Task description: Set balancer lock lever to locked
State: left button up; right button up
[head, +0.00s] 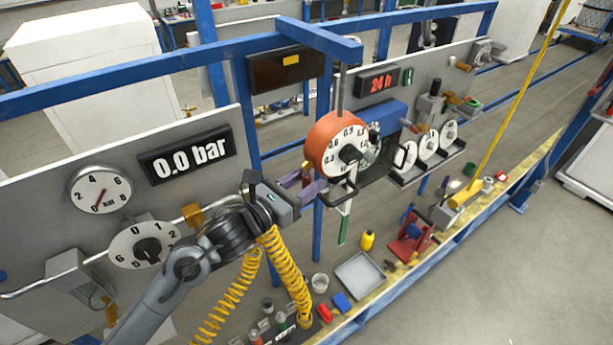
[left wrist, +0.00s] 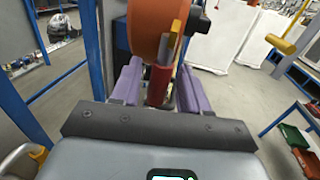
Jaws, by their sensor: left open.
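The orange round balancer (head: 323,140) with a white numbered dial hangs from a hook under the blue overhead beam. In the left wrist view the orange drum (left wrist: 146,32) fills the top centre. A red lever (left wrist: 159,84), beside a yellow piece, sticks out below the drum toward my camera. My left gripper (head: 302,184), with purple fingers, is at the left side of the balancer. In the left wrist view the open fingers (left wrist: 158,76) stand on either side of the red lever, with visible gaps. Whether the lever is locked cannot be told. My right gripper is not in view.
A grey panel with a gauge (head: 100,190), a dial (head: 143,246) and a 0.0 bar display (head: 187,158) stands left. Several white dials (head: 428,143) are right of the balancer. The bench below holds a grey tray (head: 360,274), a yellow bottle (head: 367,240) and small parts.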

pick_arm(q)
jog(key=shift+w+d, duration=0.25)
jog(key=shift+c, duration=0.2)
grip_shut()
